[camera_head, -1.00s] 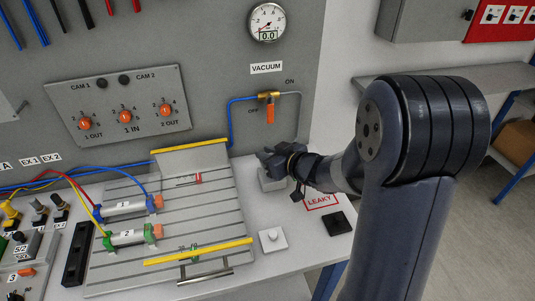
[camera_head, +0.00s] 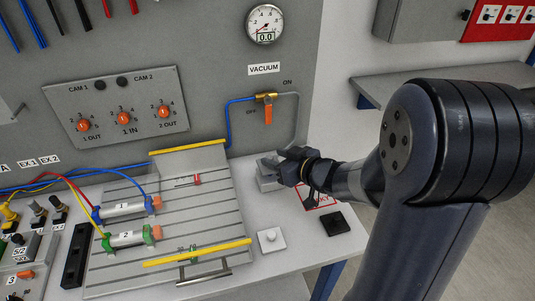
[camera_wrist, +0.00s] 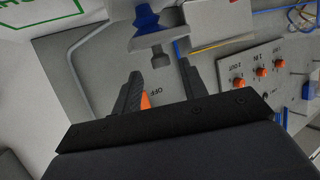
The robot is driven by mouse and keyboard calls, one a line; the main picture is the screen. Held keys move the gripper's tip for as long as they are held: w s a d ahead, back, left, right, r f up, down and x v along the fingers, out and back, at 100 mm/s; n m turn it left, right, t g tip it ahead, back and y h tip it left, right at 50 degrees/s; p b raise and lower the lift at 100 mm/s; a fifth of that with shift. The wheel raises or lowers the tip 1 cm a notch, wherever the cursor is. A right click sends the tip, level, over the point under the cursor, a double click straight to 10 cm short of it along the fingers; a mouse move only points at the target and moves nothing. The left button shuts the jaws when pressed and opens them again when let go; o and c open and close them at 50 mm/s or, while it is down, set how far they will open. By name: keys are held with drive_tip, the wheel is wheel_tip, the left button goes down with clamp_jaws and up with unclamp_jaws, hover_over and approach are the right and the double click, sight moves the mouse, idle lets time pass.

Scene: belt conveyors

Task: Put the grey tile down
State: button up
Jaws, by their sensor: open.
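My gripper (camera_head: 282,166) is open beside a grey block (camera_head: 265,183) at the right rear of the bench. In the wrist view, the two fingers of my gripper (camera_wrist: 160,70) stand apart with nothing between their tips. A blue bellows-shaped piece with a grey disc and knob (camera_wrist: 157,52) shows just beyond the tips. I cannot tell for sure which part is the grey tile. A pale tile with a round knob (camera_head: 271,240) and a black square tile (camera_head: 335,223) lie flat on the bench, apart from my gripper.
A slotted plate (camera_head: 190,219) with cylinders and hoses fills the bench to the left. An orange valve handle (camera_head: 268,115) is on the panel behind my gripper. The red-bordered label (camera_head: 324,201) is partly covered by my arm. Bare bench lies around the tiles.

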drive_tip(key=v, duration=0.7)
drive_tip(key=shift+p, duration=0.4)
